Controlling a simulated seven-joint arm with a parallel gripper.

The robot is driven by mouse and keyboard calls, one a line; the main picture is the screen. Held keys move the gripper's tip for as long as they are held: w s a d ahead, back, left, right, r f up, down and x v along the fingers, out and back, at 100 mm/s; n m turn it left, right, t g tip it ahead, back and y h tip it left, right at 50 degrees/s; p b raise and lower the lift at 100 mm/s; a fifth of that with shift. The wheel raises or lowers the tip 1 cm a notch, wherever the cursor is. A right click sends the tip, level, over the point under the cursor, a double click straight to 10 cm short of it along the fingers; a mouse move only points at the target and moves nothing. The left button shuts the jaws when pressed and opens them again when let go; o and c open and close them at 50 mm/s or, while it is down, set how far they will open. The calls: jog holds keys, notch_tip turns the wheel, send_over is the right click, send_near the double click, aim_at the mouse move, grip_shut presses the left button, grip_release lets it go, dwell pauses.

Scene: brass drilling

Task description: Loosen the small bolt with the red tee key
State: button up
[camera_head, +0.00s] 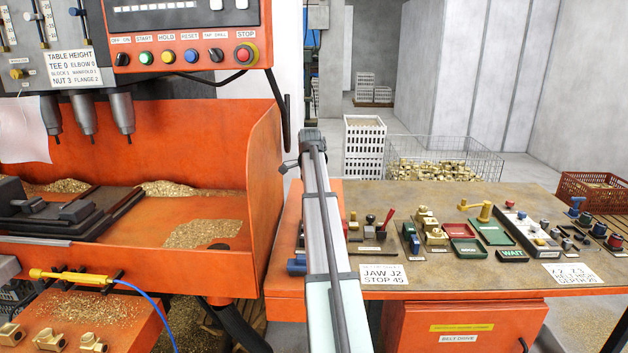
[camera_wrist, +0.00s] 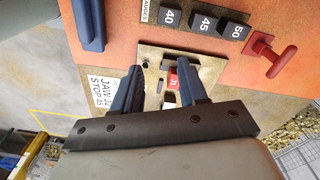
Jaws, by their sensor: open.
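The red tee key (camera_wrist: 276,55) stands at the right of the wrist view, its crossbar handle raised above the orange surface. A red handle in the head view (camera_head: 389,217) looks like the same key. My gripper (camera_wrist: 158,68) is open, with its two blue fingers over a brass-coloured plate, to the left of the key and apart from it. A small red tag (camera_wrist: 172,81) and a pale block show between the fingers. I cannot make out the small bolt for certain; a small dark spot on the plate is too small to tell. My arm hides the gripper in the head view.
Black gauge blocks (camera_wrist: 203,23) marked 40, 45 and 50 stand above the plate, with a blue bar (camera_wrist: 88,25) to the left. A JAW J2 STOP 45 card (camera_head: 384,275) lies on the bench (camera_head: 440,262). Trays and brass parts fill the bench's right side.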

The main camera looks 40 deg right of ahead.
jog(key=w+d+f+m, duration=0.1)
jog(key=w+d, duration=0.4)
jog(key=w+d+m, duration=0.1)
jog(key=w+d, duration=0.4)
jog(key=w, duration=0.1)
jog(key=w+d+f+m, duration=0.1)
jog(key=w+d+m, duration=0.1)
jog(key=w+d, duration=0.3)
jog(key=shift+w+d+f, duration=0.3)
jog(key=shift+d, duration=0.1)
jog(key=shift+w+f, duration=0.1)
jog(key=shift+f, duration=3.95)
grip_shut()
jog(key=shift+r, duration=0.15)
jog(key=shift+r, duration=2.4)
